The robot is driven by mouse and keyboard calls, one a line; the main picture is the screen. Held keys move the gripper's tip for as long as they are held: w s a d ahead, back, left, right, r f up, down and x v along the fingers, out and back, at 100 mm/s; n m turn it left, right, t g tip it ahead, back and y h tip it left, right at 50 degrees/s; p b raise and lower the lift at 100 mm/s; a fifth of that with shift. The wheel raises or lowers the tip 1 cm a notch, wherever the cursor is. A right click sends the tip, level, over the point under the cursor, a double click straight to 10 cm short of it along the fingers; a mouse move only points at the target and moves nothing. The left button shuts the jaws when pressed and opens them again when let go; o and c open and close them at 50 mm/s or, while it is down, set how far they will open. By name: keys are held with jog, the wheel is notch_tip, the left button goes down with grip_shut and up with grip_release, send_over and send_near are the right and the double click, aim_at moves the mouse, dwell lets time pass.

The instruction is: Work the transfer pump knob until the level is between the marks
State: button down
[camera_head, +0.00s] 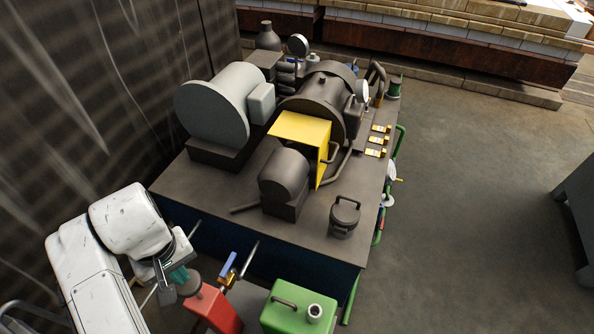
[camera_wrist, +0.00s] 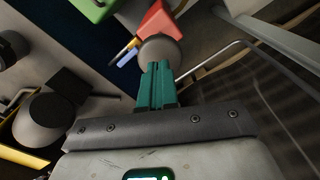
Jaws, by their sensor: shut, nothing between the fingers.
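My gripper (camera_head: 180,277) is at the lower left in the head view, with teal fingers. In the wrist view its fingers (camera_wrist: 157,72) are shut together and empty. A grey round knob-like part (camera_wrist: 160,51) lies just beyond the fingertips, beside a red box (camera_wrist: 161,20). In the head view the grey part (camera_head: 190,287) and the red box (camera_head: 213,309) are at the bottom, close to my gripper. I cannot tell whether the fingers touch the grey part, or whether it is the pump knob. No level or marks can be made out.
A dark skid (camera_head: 210,190) carries machines, a yellow guard (camera_head: 302,129) and gauges. A blue-handled valve (camera_head: 228,271) and a green can (camera_head: 297,309) stand near the red box. A dark wall is at left. Open floor (camera_head: 470,180) lies at right.

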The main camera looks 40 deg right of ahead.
jog(key=shift+f, duration=0.1)
jog(key=shift+f+b, duration=1.1)
jog(key=shift+f, duration=1.6)
jog(key=shift+r, duration=0.15)
notch_tip(320, 180, up, 8)
jog(key=p, duration=0.8)
jog(key=shift+r+p, duration=0.2)
jog(key=shift+p, duration=0.2)
jog(key=shift+f, duration=0.1)
